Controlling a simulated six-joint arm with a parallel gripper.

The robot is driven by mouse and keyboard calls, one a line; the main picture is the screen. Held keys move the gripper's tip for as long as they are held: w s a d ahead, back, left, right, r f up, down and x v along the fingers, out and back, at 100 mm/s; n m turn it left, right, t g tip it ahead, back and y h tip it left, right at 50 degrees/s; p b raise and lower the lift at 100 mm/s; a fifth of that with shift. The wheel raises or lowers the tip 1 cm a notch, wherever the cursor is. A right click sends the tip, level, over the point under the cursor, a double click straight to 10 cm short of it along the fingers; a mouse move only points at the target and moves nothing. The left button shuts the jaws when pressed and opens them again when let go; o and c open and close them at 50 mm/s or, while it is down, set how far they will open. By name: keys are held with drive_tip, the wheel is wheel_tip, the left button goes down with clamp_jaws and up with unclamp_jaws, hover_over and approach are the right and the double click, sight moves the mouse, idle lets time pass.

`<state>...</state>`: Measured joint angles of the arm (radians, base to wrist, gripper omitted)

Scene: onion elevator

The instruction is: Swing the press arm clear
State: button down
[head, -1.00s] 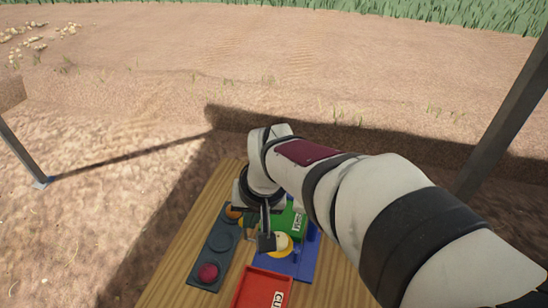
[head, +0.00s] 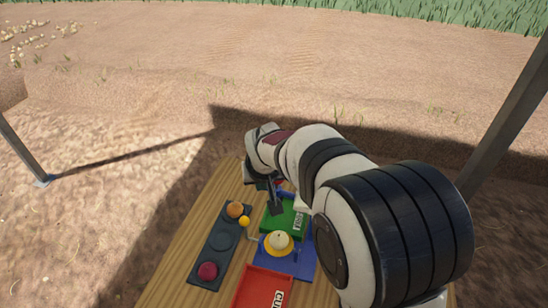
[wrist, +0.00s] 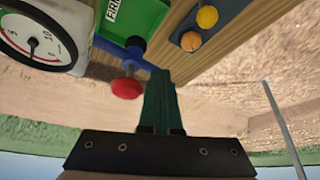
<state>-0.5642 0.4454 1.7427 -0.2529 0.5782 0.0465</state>
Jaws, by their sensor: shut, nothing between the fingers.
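A blue arm (wrist: 108,50) with a round red knob (wrist: 126,88) shows in the wrist view, beside the green tray; it looks like the press arm. My gripper (wrist: 160,76) is shut and empty, with its fingertips just right of the red knob and apart from it in the picture. In the head view my gripper (head: 277,209) is over the green tray (head: 272,222). A white onion (head: 279,240) sits on a yellow disc on the blue base (head: 301,264). My arm hides much of the far right of the fixture in the head view.
A dark tray (head: 222,240) at left holds a brown-orange onion (head: 235,209) and a red onion (head: 208,271). A red tray (head: 247,285) is in front. A dial gauge (wrist: 38,40) stands left in the wrist view.

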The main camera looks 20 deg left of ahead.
drive_tip(key=shift+w+a, duration=0.1)
drive_tip(key=shift+w, duration=0.1)
idle(0.3)
drive_tip(key=shift+w+m, duration=0.35)
drive_tip(key=shift+m, duration=0.05)
drive_tip(key=shift+w, duration=0.1)
drive_tip(key=shift+w+m+h, duration=0.5)
drive_tip(key=shift+w+m, duration=0.4)
drive_tip(key=shift+w, duration=0.05)
drive_tip(key=w+d+m+h, duration=0.2)
drive_tip(key=w+m, duration=0.3)
drive_tip(key=shift+w, duration=0.35)
drive_tip(key=shift+d, duration=0.1)
